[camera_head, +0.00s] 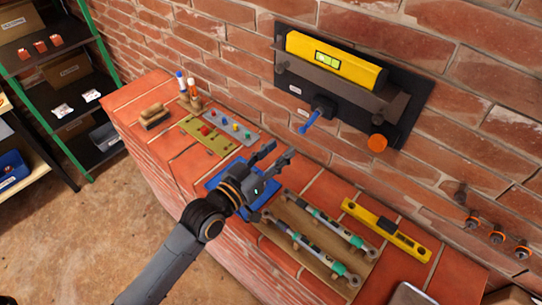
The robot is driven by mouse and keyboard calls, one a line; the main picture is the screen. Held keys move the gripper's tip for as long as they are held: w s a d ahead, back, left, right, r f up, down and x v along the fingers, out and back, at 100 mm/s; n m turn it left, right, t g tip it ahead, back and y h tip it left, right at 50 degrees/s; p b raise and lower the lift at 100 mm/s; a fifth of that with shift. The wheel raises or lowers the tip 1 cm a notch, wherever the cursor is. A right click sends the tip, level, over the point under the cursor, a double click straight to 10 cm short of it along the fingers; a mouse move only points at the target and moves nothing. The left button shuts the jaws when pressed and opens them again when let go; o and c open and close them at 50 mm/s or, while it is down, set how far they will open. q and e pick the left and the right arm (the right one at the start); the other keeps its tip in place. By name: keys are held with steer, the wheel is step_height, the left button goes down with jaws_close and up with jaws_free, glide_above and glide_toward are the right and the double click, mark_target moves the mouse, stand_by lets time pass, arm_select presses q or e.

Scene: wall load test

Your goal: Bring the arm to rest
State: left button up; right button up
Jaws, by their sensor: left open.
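My left arm comes in from the lower left. My left gripper (274,159) is open and empty, its two fingers pointing to the upper right. It hovers over or near a blue mat (216,183) on the brick-patterned counter (330,190), and it hides part of the mat. The height of the gripper above the counter is hard to tell. My right gripper is not in view.
Near the gripper are a tan board (296,247) with two tool-like bars, a yellow level (385,230) and a panel with coloured knobs (231,126). A black wall fixture (408,118) holds a yellow level (335,60). Shelves (55,75) stand left.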

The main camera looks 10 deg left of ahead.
arm_select(q)
steer(key=shift+v, duration=1)
